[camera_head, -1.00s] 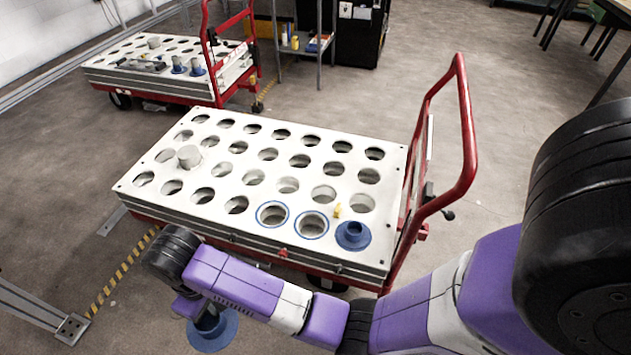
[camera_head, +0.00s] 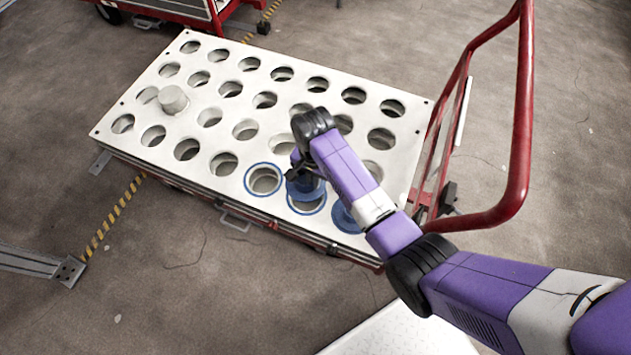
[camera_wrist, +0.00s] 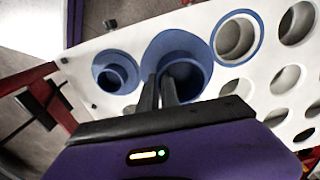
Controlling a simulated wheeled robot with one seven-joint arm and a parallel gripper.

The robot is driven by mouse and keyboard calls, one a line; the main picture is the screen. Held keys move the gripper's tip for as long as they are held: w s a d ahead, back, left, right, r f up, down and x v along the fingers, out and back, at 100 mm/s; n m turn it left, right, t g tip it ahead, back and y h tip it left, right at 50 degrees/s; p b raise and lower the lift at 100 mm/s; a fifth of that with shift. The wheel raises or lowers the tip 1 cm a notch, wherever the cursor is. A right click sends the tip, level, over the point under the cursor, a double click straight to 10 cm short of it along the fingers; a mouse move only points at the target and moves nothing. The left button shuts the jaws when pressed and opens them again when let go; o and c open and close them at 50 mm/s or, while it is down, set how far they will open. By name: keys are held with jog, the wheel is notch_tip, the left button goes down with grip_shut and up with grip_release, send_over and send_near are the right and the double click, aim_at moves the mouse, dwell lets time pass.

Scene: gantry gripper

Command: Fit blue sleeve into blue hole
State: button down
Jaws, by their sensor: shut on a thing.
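My gripper (camera_head: 301,170) is shut on a blue flanged sleeve (camera_head: 304,190); in the wrist view the gripper fingers (camera_wrist: 160,88) pinch the wall of the sleeve (camera_wrist: 172,42). The held sleeve is over the middle blue-ringed hole (camera_head: 306,205) at the plate's front edge. Part of that hole's opening shows below the flange, so the sleeve looks above it, not seated. Another blue-ringed hole (camera_head: 263,180) to its left is empty; it also shows in the wrist view (camera_wrist: 237,38). A second blue sleeve (camera_head: 343,218) sits in the plate to the right, partly hidden by my arm.
The white plate (camera_head: 225,75) has rows of plain holes and lies on a cart with a red handle (camera_head: 522,110) at the right. A grey sleeve (camera_head: 173,99) stands on the left part. Another cart (camera_head: 200,10) is behind.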

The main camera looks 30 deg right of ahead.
aim_at(312, 192)
jog(key=f+m, duration=0.2)
jog(key=shift+w+f+m, duration=0.3)
jog(key=shift+m, duration=0.1)
jog(key=shift+f, duration=0.1)
jog(key=shift+a, duration=0.1)
jog(key=shift+m, duration=0.4)
jog(key=shift+f+b, duration=1.95)
jog(key=shift+f, duration=0.85)
jog(key=shift+p, duration=0.6)
jog(key=shift+f+b, duration=1.25)
jog(key=shift+f, duration=0.45)
jog(key=c, duration=1.5)
grip_release()
